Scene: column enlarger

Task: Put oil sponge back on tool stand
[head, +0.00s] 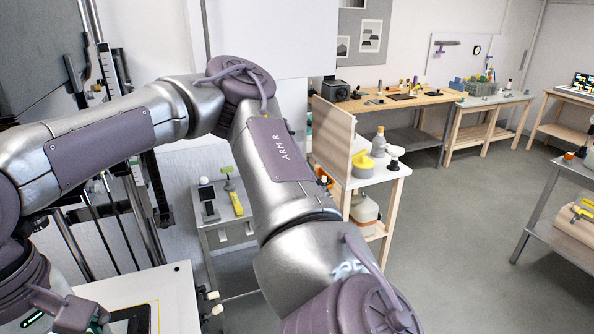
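A small grey stand (209,229) that may be the tool stand is left of centre in the head view, partly behind my arm. On its top are a dark upright block (210,207), a green-topped tool (228,178) and a yellow bar-shaped item (237,204). I cannot tell whether any of these is the oil sponge. My arm marked ARM R crosses the view from the left, bends at the top and runs down past the bottom edge. No fingertips show clearly, so neither gripper can be made out.
A white-topped table (168,285) with a dark item (131,320) is at lower left, below dark vertical columns. A wooden-sided cart (385,174) with yellow and white containers stands right of my arm. A workbench (440,98) lines the back wall.

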